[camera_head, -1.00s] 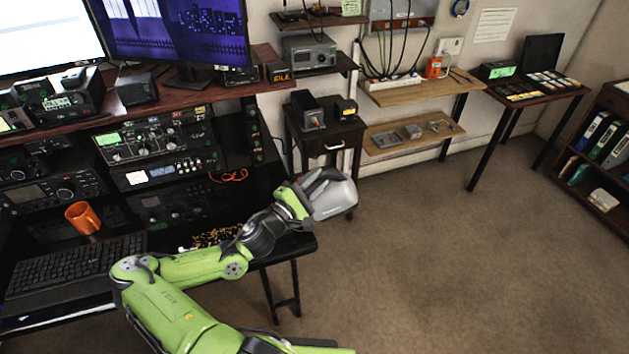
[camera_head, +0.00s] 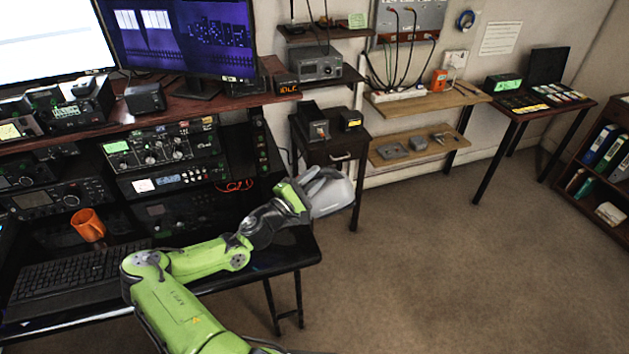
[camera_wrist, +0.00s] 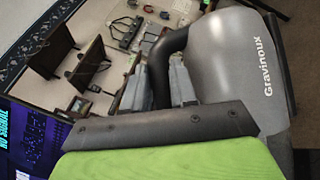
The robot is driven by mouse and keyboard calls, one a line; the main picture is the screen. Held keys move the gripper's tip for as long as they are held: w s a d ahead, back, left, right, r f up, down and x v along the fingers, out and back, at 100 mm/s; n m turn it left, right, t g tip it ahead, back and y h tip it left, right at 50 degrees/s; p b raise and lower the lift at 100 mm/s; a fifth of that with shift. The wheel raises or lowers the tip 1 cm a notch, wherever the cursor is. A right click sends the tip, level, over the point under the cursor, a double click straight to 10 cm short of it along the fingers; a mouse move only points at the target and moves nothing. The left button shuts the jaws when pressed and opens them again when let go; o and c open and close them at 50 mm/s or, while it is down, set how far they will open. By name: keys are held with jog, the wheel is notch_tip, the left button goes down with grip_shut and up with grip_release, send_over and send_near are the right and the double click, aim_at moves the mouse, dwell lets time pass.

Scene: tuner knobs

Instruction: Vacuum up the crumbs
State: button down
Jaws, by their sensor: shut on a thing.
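My gripper (camera_head: 303,190) is shut on the handheld vacuum (camera_head: 332,197), a rounded grey and white body. It holds the vacuum in the air just past the right end of the black desk (camera_head: 290,255). In the wrist view my gripper's fingers (camera_wrist: 162,82) close around the dark curved handle, and the vacuum (camera_wrist: 232,60) with "Gravinoux" lettering fills the upper right. I cannot make out crumbs on the desk now. My arm covers part of the desktop there.
An orange mug (camera_head: 88,224) and a keyboard (camera_head: 75,272) are on the desk's left. Radio units (camera_head: 160,150) stand behind. A small dark side table (camera_head: 330,148) stands close behind the vacuum. The carpet (camera_head: 440,260) to the right is clear.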

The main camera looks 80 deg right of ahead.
jog(key=shift+w+r, duration=0.1)
jog(key=shift+r, duration=0.05)
jog(key=shift+w+a, duration=0.4)
jog(key=shift+w, duration=0.4)
jog(key=shift+w+a, duration=0.35)
jog(key=shift+w, duration=0.45)
jog(key=shift+w+a, duration=0.4)
jog(key=shift+w, duration=0.4)
jog(key=shift+w+a, duration=0.35)
jog(key=shift+w, duration=0.5)
jog(key=shift+w+a, duration=0.4)
jog(key=shift+w, duration=0.45)
jog(key=shift+w+a, duration=0.35)
jog(key=shift+w, duration=0.5)
jog(key=w, duration=0.1)
jog(key=w+a, duration=0.1)
jog(key=w, duration=0.1)
jog(key=w+a+b, duration=0.1)
jog(key=w, duration=0.1)
